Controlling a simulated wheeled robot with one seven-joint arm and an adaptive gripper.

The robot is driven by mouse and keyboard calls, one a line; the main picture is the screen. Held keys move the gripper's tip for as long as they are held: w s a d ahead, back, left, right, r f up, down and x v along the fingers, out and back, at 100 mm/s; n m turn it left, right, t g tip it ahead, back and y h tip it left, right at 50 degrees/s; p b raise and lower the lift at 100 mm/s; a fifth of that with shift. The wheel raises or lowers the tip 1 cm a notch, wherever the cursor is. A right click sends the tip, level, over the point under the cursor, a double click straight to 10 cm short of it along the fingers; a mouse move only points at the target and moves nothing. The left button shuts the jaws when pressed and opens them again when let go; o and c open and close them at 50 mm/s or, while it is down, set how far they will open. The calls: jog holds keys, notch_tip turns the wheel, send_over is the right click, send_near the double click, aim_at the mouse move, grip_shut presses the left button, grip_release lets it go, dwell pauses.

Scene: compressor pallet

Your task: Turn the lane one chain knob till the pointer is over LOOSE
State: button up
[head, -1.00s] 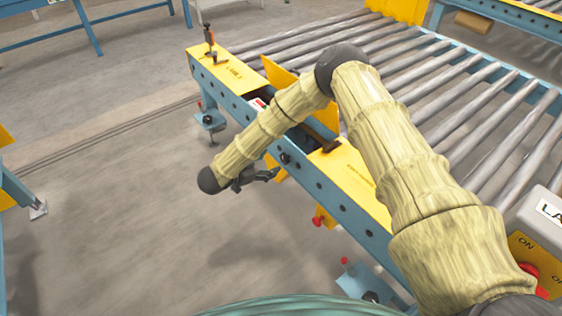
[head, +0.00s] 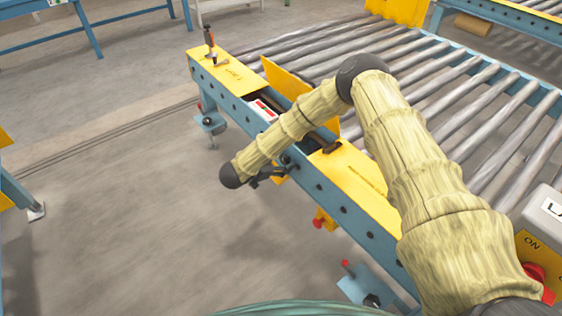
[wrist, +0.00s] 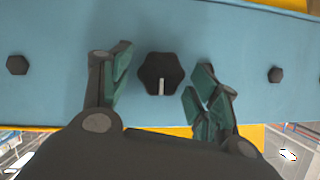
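The chain knob (wrist: 161,73) is a dark lobed knob with a pale pointer mark, on the blue side rail (wrist: 220,35) of the conveyor. In the wrist view the pointer points toward the bottom of the picture. My gripper (wrist: 160,82) is open, with one green-padded finger on each side of the knob and gaps to both. In the head view my gripper (head: 278,174) is beside the conveyor's blue rail, below a yellow cover. No LOOSE lettering is readable in either view.
Dark bolt heads sit left (wrist: 17,65) and right (wrist: 275,74) of the knob. A raised yellow flap (head: 285,78) stands near my forearm. Rollers (head: 450,90) lie beyond the rail. A control box with a red button (head: 535,272) is at lower right.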

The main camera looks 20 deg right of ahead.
jog(key=c, duration=0.7)
jog(key=shift+c, duration=0.2)
